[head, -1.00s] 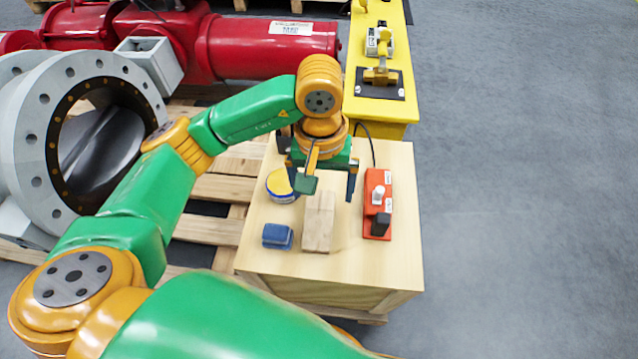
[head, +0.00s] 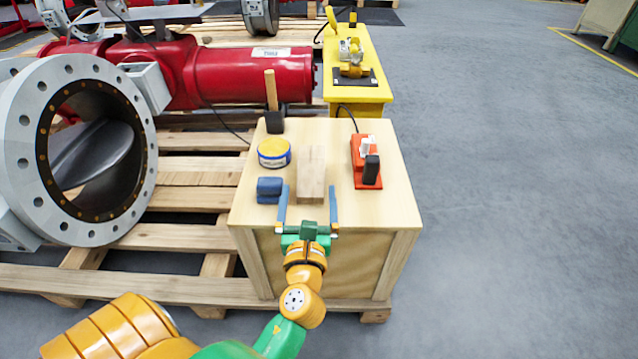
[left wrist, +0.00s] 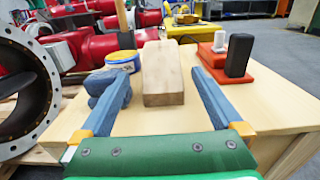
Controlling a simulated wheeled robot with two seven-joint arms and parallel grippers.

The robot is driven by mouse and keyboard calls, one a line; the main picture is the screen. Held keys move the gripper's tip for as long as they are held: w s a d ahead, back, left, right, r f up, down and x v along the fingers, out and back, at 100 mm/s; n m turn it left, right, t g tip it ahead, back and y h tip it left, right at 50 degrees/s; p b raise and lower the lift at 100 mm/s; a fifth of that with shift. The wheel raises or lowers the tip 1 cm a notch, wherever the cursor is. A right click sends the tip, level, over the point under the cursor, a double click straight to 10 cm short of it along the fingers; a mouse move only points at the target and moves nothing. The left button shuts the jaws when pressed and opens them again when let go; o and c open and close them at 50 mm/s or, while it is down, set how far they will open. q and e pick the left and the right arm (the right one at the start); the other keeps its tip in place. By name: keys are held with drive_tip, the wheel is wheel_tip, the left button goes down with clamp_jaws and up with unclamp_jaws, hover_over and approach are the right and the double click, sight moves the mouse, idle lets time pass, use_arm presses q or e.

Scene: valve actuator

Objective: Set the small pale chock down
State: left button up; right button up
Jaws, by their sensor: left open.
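The small pale chock (head: 312,174) is a light wooden block lying on top of the wooden crate (head: 345,210). It also shows in the left wrist view (left wrist: 162,75), just beyond and between my fingertips. My left gripper (head: 307,190) is open and empty at the crate's near edge, its two blue-grey fingers pointing toward the chock's near end. My right gripper is not in view.
A red device (head: 366,165) with white and black parts stands to the right. The crate's front right top is clear.

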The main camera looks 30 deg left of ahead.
sight(311, 171)
use_arm(q)
drive_tip(key=x, duration=0.9)
drive_tip(key=shift+w+b, duration=0.15)
drive_tip(key=shift+b, duration=0.2)
drive_tip(key=shift+r, duration=0.1)
clamp_jaws()
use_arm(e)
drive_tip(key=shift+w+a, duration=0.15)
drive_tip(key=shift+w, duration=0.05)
use_arm(q)
drive_tip(key=shift+r, duration=0.1)
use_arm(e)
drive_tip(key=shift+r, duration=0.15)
